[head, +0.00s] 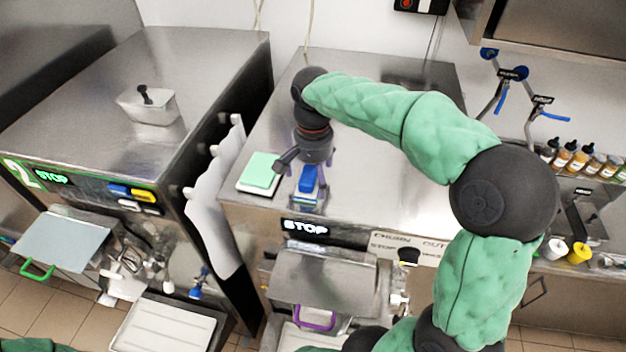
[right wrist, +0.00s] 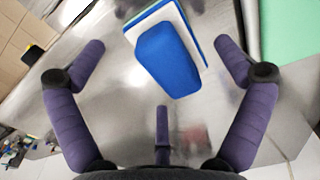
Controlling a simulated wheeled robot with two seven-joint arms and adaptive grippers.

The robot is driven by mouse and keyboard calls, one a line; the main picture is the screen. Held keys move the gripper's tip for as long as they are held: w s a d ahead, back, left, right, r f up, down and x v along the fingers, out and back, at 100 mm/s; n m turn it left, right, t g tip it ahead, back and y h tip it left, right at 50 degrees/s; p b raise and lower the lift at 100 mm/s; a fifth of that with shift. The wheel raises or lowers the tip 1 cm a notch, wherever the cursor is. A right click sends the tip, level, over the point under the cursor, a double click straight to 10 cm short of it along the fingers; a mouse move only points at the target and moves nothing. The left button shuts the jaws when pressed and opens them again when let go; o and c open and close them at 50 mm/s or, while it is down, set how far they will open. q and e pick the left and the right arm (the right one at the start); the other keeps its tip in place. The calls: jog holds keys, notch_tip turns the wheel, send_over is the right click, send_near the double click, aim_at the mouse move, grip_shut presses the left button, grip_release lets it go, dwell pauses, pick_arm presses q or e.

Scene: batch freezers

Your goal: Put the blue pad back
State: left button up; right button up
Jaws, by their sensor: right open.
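The blue pad (head: 308,180) sits on the steel top of the right-hand machine, near its front edge. In the right wrist view the blue pad (right wrist: 168,60) is a rounded block against a white layer with thin coloured edges. My right gripper (head: 306,170) is over it, pointing down. In the right wrist view my right gripper (right wrist: 160,48) is open, with a purple finger on each side of the pad and apart from it. I cannot tell the exact height of the fingers. My left gripper is out of view.
A green-topped pad (head: 260,172) lies just left of the blue pad. A metal pan (head: 150,106) sits on the left machine (head: 90,75). A narrow gap with a white wavy panel (head: 215,195) separates the machines. Bottles (head: 578,160) stand at the right. The right machine's top is mostly clear.

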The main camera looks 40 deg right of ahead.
aim_at(313, 175)
notch_tip(313, 175, up, 10)
dwell(0.4)
dwell(0.5)
